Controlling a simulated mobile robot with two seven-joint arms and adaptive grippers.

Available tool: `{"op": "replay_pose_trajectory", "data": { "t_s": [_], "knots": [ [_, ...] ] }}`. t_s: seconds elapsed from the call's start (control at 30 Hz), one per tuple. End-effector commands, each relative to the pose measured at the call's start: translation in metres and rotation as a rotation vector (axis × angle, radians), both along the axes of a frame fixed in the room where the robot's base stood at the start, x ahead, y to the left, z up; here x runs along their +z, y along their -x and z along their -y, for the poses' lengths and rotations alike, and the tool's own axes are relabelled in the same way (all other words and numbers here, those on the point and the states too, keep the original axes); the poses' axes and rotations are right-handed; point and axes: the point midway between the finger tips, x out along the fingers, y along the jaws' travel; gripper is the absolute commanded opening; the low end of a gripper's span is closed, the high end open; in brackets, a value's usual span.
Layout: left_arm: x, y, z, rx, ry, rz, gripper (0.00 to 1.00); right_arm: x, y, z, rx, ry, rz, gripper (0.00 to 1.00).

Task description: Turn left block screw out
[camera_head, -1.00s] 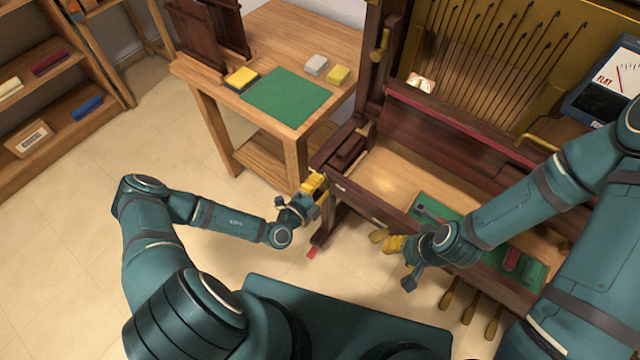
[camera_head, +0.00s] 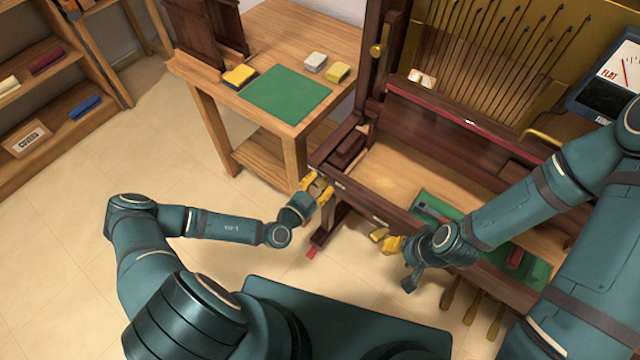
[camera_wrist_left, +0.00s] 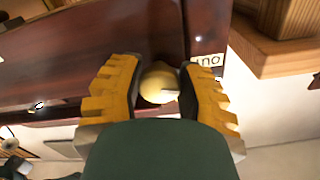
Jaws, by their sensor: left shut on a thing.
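The left block screw (camera_wrist_left: 160,84) shows in the left wrist view as a round, pale brass-coloured knob on the dark wood front of the piano. My left gripper (camera_wrist_left: 158,85) has its yellow fingers on either side of the knob and is shut on it. In the head view my left gripper (camera_head: 318,189) is at the left front corner of the piano (camera_head: 365,202); its fingers hide the screw there. My right gripper (camera_head: 386,241) is in front of the piano's front rail, right of the left one; its finger opening is unclear.
A wooden side table (camera_head: 205,68) with a green mat (camera_head: 286,94) and small yellow and grey blocks stands behind my left gripper. A green mat with tools (camera_head: 535,268) lies inside the piano. A shelf (camera_head: 70,138) is at far left. Floor between is clear.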

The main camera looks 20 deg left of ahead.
Motion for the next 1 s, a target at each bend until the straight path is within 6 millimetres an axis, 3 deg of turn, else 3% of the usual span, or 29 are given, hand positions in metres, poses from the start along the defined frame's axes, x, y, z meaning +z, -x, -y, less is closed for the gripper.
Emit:
{"op": "replay_pose_trajectory", "data": {
  "t_s": [0.5,1.0],
  "knots": [
    [0.0,0.0003,0.0018,-0.001,0.302,-0.108,0.01,-0.01,-0.0021,0.0003,-0.001,0.001,0.005,0.47],
    [0.0006,0.0003,0.0018,-0.001,0.35,-0.125,0.01,-0.011,-0.0024,0.0003,-0.001,0.001,0.006,0.47]
  ]
}}
